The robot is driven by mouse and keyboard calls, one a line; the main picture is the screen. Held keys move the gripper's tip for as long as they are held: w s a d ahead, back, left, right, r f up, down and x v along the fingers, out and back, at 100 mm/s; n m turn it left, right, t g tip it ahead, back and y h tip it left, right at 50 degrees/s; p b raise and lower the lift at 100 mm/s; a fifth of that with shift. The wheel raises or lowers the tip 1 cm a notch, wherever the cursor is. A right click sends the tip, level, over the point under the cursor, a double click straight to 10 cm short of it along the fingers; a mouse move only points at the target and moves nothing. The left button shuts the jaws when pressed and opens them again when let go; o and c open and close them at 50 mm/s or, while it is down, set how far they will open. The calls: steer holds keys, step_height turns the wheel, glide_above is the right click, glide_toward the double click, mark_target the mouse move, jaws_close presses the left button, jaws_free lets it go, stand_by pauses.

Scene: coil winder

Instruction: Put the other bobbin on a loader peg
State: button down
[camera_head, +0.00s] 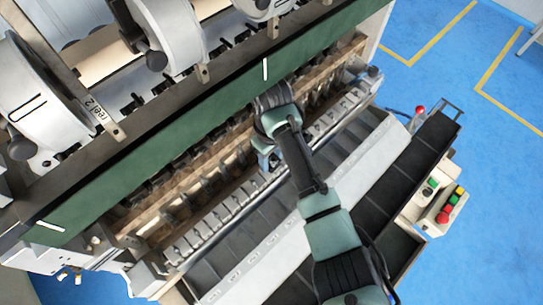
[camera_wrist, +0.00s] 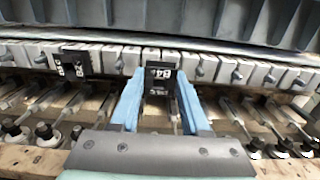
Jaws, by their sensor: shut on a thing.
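My gripper (camera_wrist: 158,84) has its blue fingers on either side of a black bobbin (camera_wrist: 160,76) with white lettering, and is shut on it. The held bobbin is in front of the row of pale blocks with loader pegs (camera_wrist: 200,67). I cannot tell whether it sits on a peg or is just in front of one. A second black bobbin (camera_wrist: 78,62), also lettered in white, is at the peg row to the left, apart from my gripper. In the head view my gripper (camera_head: 268,158) is over the machine's front; the bobbins are not clear there.
Several metal spindles with round ends (camera_wrist: 44,131) lie below the peg row, on both sides of my gripper. The green beam (camera_head: 200,118) runs above the work area. Dark trays (camera_head: 395,180) and a control box (camera_head: 437,203) stand at the front right.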

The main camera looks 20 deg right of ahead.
steer(key=shift+f, duration=0.2)
steer(key=shift+f+b, duration=0.6)
steer(key=shift+f, duration=0.25)
steer(key=shift+c, duration=1.5)
jaws_free()
steer(key=shift+r, duration=0.1)
